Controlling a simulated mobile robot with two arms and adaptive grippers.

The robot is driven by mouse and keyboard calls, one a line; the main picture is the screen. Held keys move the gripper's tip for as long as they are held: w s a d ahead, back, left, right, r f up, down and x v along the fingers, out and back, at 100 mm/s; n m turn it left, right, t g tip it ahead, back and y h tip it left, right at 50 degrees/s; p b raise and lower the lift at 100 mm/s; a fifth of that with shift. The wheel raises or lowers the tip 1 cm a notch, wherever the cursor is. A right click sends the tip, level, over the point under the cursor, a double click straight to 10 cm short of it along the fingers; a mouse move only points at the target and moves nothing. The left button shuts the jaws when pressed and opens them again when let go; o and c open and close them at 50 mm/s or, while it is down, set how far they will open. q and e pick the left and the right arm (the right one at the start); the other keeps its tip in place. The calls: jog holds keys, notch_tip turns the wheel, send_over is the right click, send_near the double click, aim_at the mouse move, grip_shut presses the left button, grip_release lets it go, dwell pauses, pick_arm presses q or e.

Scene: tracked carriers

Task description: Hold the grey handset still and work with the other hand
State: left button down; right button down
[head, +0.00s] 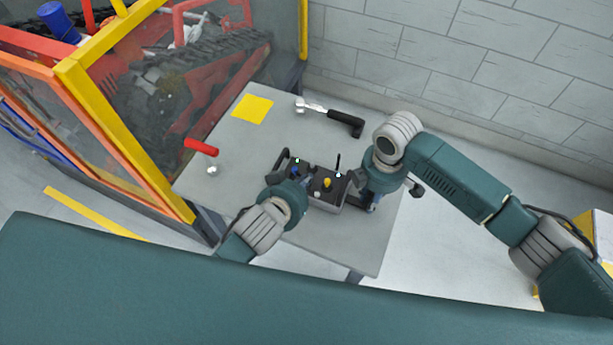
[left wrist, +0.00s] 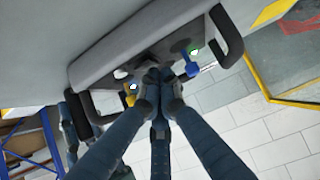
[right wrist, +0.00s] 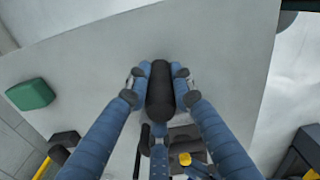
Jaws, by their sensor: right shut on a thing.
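The grey handset (head: 327,199) lies on the grey table, with a blue knob, a yellow knob (head: 327,182), a black stick and small lit lamps on top. It also shows in the left wrist view (left wrist: 95,62). My right gripper (right wrist: 160,88) is shut around the black handle (right wrist: 160,100) at the handset's right end. My left gripper (left wrist: 157,77) is over the handset's middle, its fingers together between the blue knob (left wrist: 191,68) and the yellow knob (left wrist: 130,97). Whether its tips touch the handset is unclear. In the head view my left wrist hides its fingers.
On the table (head: 235,180) lie a yellow sheet (head: 252,109), a tool with a black handle (head: 345,123), a red-handled item (head: 201,147) and a small pale knob (head: 212,170). A yellow-framed enclosure (head: 125,140) with red machinery stands at left. The table's front right is clear.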

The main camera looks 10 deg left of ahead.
pick_arm(q)
jog(key=shift+s+a+f, duration=0.1)
jog(key=shift+s+f, duration=0.15)
jog(key=shift+s, duration=0.1)
pick_arm(e)
jog(key=shift+w+r, duration=0.1)
pick_arm(q)
notch_tip(320, 180, up, 5)
jog(key=shift+r, duration=0.1)
jog(key=s+a+r, duration=0.1)
jog(key=s+r, duration=0.4)
jog(key=r, duration=0.2)
jog(key=shift+s, duration=0.2)
jog(key=shift+a, duration=0.1)
pick_arm(e)
jog(key=c, duration=1.4)
grip_release()
jog(key=shift+c, duration=0.2)
